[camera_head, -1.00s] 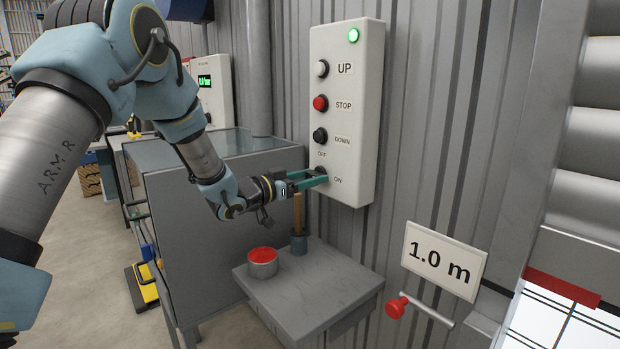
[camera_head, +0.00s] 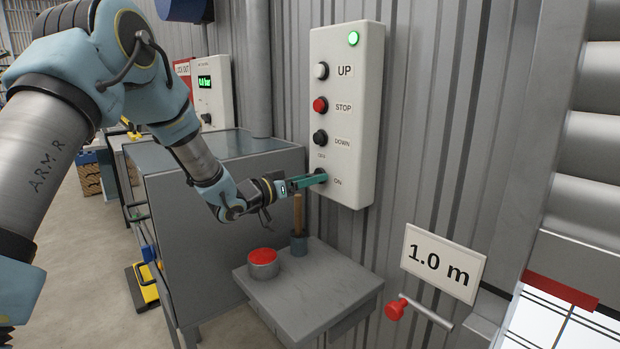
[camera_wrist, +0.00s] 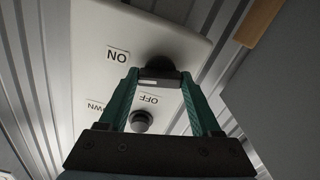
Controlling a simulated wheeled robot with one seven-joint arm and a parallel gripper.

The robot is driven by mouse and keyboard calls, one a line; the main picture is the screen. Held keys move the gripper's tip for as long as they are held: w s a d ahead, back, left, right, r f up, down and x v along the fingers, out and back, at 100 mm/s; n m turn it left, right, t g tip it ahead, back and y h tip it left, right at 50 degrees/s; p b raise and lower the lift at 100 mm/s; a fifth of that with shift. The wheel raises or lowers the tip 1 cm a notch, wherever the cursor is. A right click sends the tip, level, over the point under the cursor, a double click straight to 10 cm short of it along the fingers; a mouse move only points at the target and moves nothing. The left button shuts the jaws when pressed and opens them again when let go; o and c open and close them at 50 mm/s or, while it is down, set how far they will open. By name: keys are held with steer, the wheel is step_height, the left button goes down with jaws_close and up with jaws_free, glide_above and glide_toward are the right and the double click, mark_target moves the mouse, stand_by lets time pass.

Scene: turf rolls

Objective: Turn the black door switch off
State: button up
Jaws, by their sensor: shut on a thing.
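The black door switch (camera_head: 320,171) is the lowest control on the white control box (camera_head: 346,110), between an OFF label above and an ON label to its right. In the wrist view, the switch (camera_wrist: 160,72) sits between my two green fingers, with the OFF label (camera_wrist: 150,98) and ON label (camera_wrist: 117,56) beside it. My gripper (camera_head: 322,178) is shut on the switch; its fingertips also show in the wrist view (camera_wrist: 158,78). In the head view, the fingers partly hide the switch, so its exact angle is unclear. A green lamp (camera_head: 353,38) glows on the box.
Above the switch are the white UP (camera_head: 321,71), red STOP (camera_head: 320,104) and black DOWN (camera_head: 320,136) buttons. Below my gripper, a grey shelf (camera_head: 330,295) holds a red-topped tin (camera_head: 263,262) and a brush-like wooden handle (camera_head: 298,214) in a pot.

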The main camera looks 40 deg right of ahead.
steer(key=shift+n+p, duration=2.95)
steer(key=shift+n, duration=4.55)
steer(key=o, duration=1.4)
steer(key=a+b, duration=0.1)
steer(key=a, duration=0.2)
steer(key=a+b, duration=0.1)
steer(key=a, duration=0.3)
steer(key=a+b, duration=0.1)
steer(key=a, duration=0.3)
steer(key=shift+w, duration=0.3)
